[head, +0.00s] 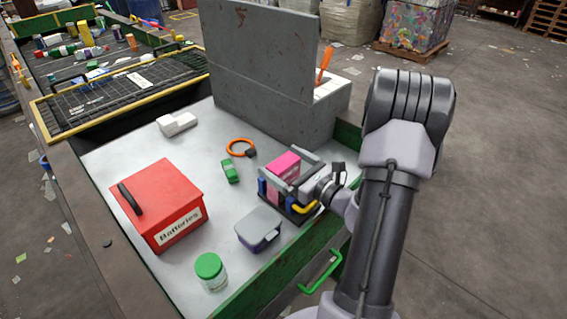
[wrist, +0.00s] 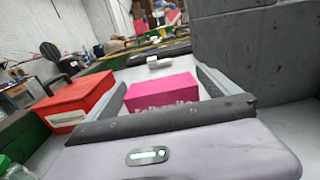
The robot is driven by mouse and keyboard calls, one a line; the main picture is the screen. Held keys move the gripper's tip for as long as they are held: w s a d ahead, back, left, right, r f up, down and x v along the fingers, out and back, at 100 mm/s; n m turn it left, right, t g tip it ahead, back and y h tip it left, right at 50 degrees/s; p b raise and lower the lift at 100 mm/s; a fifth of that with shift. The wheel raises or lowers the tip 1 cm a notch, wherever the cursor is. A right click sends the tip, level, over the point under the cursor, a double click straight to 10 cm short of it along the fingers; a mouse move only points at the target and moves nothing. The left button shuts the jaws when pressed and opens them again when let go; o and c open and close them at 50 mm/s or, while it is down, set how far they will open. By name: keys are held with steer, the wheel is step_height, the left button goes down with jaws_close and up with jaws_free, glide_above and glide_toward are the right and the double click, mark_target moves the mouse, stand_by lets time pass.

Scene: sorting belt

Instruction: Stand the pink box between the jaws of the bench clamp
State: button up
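The pink box (head: 284,164) is upright between the two fingers of my gripper (head: 288,167). The wrist view shows the box (wrist: 163,93) with one grey finger along each side, and my gripper (wrist: 162,86) looks shut on it. The bench clamp (head: 298,215), with blue parts, a dark base and a yellow handle, is right under my gripper. The lower part of the box shows pink beside the clamp's blue part and appears to be down between the jaws. My fingers hide much of the jaws, and I cannot tell whether the box touches the base.
A grey-lidded container (head: 259,228), a green-lidded jar (head: 211,271) and a red Batteries box (head: 160,204) stand nearby. A green item (head: 230,171), an orange ring (head: 240,147) and a white item (head: 177,124) lie behind. A tall grey panel (head: 262,75) rises at the back.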

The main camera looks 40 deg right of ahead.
steer(key=shift+r, duration=0.2)
steer(key=s+p, duration=0.2)
steer(key=s, duration=1)
steer(key=w+a+r+n+g+y, duration=0.2)
steer(key=a+r+n+g+y, duration=0.25)
steer(key=a, duration=0.45)
steer(key=w+a+r+n+g+y, duration=0.1)
steer(key=a+n+g+y, duration=0.3)
steer(key=a+n, duration=0.45)
steer(key=s+a+n+g+h, duration=0.1)
steer(key=s+a+n+g, duration=0.25)
steer(key=a, duration=0.25)
steer(key=s+a+n+g+h, duration=0.1)
steer(key=s+a+n+g, duration=0.15)
steer(key=a+n, duration=0.3)
step_height(320, 180, up, 7)
steer(key=s+a+n+t+h, duration=0.1)
steer(key=s+n+t+h, duration=0.1)
steer(key=n+h, duration=0.3)
steer(key=n, duration=0.3)
steer(key=shift+s+a+n+h, duration=0.25)
steer(key=shift+s+n+h, duration=0.05)
steer(key=shift+s+h, duration=0.1)
